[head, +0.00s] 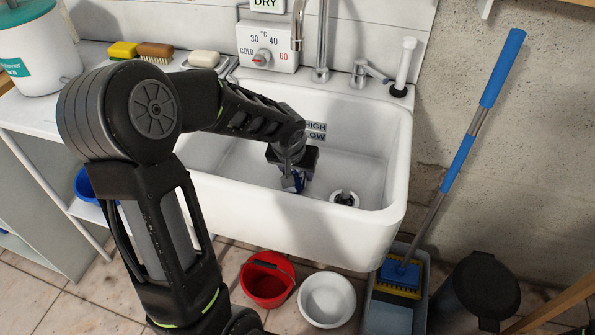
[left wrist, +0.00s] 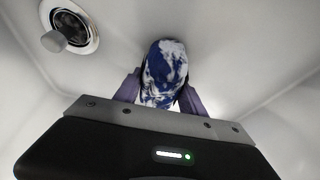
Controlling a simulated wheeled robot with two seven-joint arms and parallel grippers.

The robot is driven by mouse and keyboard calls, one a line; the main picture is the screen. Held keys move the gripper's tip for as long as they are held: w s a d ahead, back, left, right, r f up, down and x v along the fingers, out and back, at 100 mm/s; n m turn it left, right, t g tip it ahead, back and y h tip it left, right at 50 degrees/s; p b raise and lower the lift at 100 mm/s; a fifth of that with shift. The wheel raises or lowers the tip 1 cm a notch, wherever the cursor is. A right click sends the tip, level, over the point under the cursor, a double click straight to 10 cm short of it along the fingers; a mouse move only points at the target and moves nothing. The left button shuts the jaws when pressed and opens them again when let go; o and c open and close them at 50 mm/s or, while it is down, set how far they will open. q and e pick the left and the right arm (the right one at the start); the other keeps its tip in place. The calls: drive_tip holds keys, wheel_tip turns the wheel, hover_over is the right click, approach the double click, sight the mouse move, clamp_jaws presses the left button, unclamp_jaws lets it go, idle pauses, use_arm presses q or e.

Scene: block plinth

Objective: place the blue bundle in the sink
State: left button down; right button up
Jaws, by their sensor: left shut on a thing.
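The white sink (head: 375,190) stands against the wall in the head view. My left gripper (head: 293,182) reaches down inside the sink basin, left of the drain. It is shut on the blue bundle (head: 298,178), which is mostly hidden by the gripper in the head view. In the left wrist view the blue and white patterned bundle (left wrist: 163,72) sits between the fingers, with the white basin around it. I cannot tell whether the bundle touches the sink floor. My right gripper is in neither view.
The drain (head: 345,198) with a plug also shows in the left wrist view (left wrist: 70,28). A faucet (head: 321,50) rises behind the basin. A red bucket (head: 267,278) and a white bucket (head: 327,299) stand on the floor. A blue-handled mop (head: 470,130) leans at the right.

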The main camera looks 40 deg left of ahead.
use_arm(q)
drive_tip(key=shift+r, duration=0.1)
drive_tip(key=c, duration=1.1)
unclamp_jaws()
drive_tip(key=shift+f, duration=0.2)
drive_tip(key=o, duration=0.4)
drive_tip(key=shift+o, duration=0.2)
drive_tip(key=shift+r, duration=0.2)
drive_tip(key=shift+r, duration=0.2)
drive_tip(key=p+v, duration=0.1)
drive_tip(key=v, duration=1)
drive_tip(key=shift+s+d+r+p, duration=0.1)
drive_tip(key=shift+s+r+p, duration=0.15)
drive_tip(key=shift+p, duration=0.1)
